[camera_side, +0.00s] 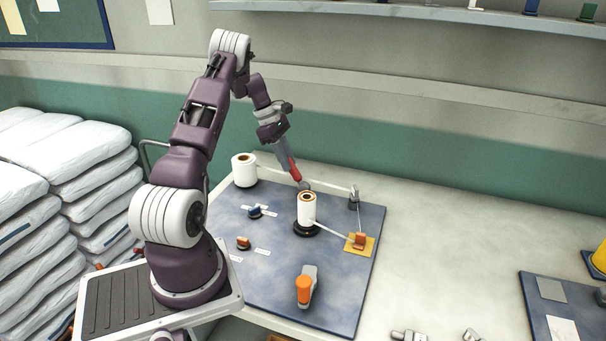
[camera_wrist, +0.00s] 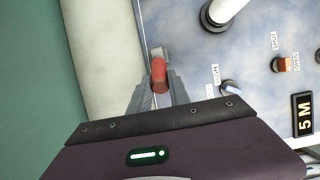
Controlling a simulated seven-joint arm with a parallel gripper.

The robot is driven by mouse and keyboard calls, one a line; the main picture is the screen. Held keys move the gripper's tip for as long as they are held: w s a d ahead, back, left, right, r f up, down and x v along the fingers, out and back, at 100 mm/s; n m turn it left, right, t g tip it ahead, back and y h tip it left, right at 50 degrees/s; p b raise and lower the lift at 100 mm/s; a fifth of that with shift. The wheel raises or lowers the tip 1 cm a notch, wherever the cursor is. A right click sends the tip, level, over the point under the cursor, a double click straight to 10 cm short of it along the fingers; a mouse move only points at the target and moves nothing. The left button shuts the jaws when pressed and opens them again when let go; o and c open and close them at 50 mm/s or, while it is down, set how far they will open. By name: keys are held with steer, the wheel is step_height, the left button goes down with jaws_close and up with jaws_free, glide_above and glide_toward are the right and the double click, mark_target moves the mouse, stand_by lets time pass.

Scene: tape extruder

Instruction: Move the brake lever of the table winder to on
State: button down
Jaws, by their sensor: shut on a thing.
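A red lever handle (camera_side: 294,170) with a grey rounded end (camera_side: 305,186) is at the back of the blue board, between two white rolls. It also shows in the wrist view (camera_wrist: 159,74), between my finger tips. My gripper (camera_side: 290,160) reaches down from behind and is shut on this red handle. I see no label beside it, so I cannot read on or off. The middle white roll (camera_side: 306,211) stands on a black base just in front of the lever. The back-left white roll (camera_side: 244,171) stands left of it.
White tape runs by a grey post (camera_side: 354,197) and an orange block on a yellow pad (camera_side: 371,246). Small blue (camera_side: 255,211) and orange (camera_side: 243,243) labelled knobs sit front-left. An orange-and-grey tool (camera_side: 306,288) lies in front. The table to the right is mostly free.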

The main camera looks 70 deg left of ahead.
steer(key=shift+s+a, duration=0.15)
steer(key=shift+s+a+f, duration=0.4)
steer(key=shift+f, duration=0.1)
steer(key=c, duration=1.1)
jaws_free()
steer(key=shift+w, duration=0.1)
steer(key=shift+c, duration=0.2)
steer(key=shift+r, duration=0.1)
steer(key=v, duration=0.7)
